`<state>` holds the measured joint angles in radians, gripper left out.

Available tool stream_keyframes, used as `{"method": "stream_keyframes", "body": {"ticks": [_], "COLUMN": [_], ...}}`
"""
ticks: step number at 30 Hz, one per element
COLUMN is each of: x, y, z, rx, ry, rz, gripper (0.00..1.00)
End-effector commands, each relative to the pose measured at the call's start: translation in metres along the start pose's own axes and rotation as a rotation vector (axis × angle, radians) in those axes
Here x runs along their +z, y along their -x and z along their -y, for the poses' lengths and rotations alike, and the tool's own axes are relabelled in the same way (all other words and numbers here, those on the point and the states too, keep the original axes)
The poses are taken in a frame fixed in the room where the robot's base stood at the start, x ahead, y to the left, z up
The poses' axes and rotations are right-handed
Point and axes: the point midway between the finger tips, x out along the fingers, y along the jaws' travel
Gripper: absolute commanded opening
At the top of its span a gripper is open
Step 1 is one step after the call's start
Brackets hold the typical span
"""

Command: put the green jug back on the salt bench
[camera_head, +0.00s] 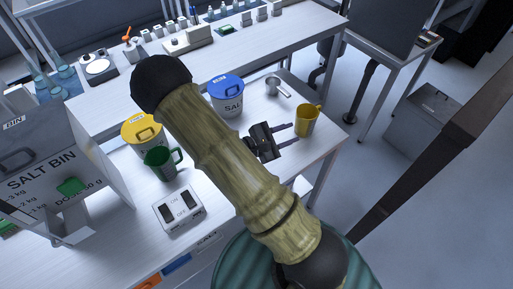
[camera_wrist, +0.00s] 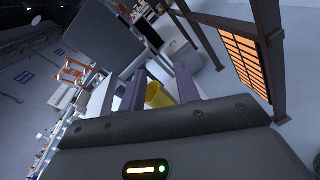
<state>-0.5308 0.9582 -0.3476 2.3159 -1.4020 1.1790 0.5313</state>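The green jug (camera_head: 162,162) stands upright on the white salt bench (camera_head: 128,228), in front of the yellow-lidded tub and left of my arm. My gripper (camera_head: 289,133) is over the right part of the bench, its two fingers apart and pointing right toward a yellow jug (camera_head: 307,121). In the wrist view the fingers of my gripper (camera_wrist: 165,92) are spread, with the yellow jug (camera_wrist: 158,95) showing beyond and between them. I see no contact with it. The green jug does not show in the wrist view.
A grey salt bin (camera_head: 50,160) stands at the left. A switch box (camera_head: 179,208), a yellow-lidded tub (camera_head: 142,131), a blue-lidded salt tub (camera_head: 227,96) and a metal scoop (camera_head: 277,86) are on the bench. A brown post (camera_head: 430,150) rises at the right.

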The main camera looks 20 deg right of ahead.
Motion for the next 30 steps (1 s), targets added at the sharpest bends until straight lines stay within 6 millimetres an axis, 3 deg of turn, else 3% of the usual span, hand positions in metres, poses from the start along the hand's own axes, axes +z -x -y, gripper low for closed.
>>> {"method": "stream_keyframes", "body": {"ticks": [6, 13, 17, 22, 27, 30], "x": [0.028, 0.04, 0.045, 0.059, 0.076, 0.081], "y": [0.013, 0.059, 0.088, 0.12, 0.135, 0.138], "z": [0.059, 0.085, 0.08, 0.054, 0.026, 0.019], "rx": [-0.478, -0.877, -1.048, -1.202, -1.265, -1.275], "ry": [-0.177, -0.423, -0.597, -0.864, -1.092, -1.148], "rz": [-0.15, -0.377, -0.525, -0.72, -0.859, -0.889], "gripper": [0.32, 0.32, 0.32, 0.32, 0.32, 0.32]}}
